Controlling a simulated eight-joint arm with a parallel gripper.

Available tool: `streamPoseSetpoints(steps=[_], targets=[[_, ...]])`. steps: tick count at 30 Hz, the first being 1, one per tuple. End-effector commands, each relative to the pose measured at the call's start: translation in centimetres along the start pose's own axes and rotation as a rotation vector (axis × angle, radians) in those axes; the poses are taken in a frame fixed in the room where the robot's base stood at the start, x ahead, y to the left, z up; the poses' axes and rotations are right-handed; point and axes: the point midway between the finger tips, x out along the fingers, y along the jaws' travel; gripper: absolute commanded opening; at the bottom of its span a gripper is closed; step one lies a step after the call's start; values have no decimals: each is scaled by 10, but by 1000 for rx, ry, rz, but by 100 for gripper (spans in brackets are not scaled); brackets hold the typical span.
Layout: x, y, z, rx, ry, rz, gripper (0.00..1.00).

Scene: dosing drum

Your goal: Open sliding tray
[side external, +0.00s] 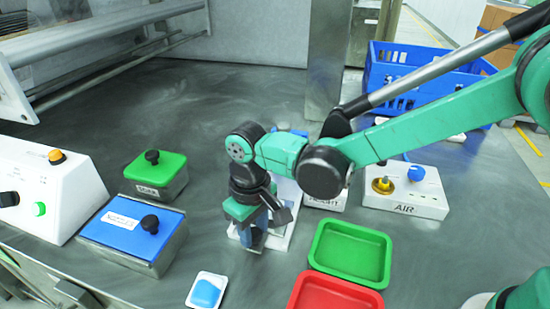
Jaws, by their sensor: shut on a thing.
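My gripper (254,238) points down near the middle of the table, over the left front end of a white unit (288,212). The white unit appears to be the sliding tray, but my gripper and arm cover much of it. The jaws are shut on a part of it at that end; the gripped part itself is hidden. How far the tray is open cannot be told.
A green tray (350,252) and a red tray (333,293) lie right of my gripper. Left stand a blue-lidded box (130,226), a green-lidded box (157,172) and a white control box (48,190). A small dish (206,290) lies in front. The AIR unit (405,192) and blue crate (400,62) stand right.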

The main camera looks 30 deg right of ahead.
Motion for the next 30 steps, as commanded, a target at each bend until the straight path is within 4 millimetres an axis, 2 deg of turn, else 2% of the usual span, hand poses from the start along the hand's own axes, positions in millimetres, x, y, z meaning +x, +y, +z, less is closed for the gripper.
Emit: streamPoseSetpoints(steps=[5,6,7,17,25,30], targets=[[0,0,-1,0,4,-1,0],[0,0,-1,0,5,-1,47],[0,0,-1,0,4,-1,49],[-3,1,-1,0,2,0,49],[-40,0,-1,0,3,0,49],[-55,0,-1,0,3,0,49]])
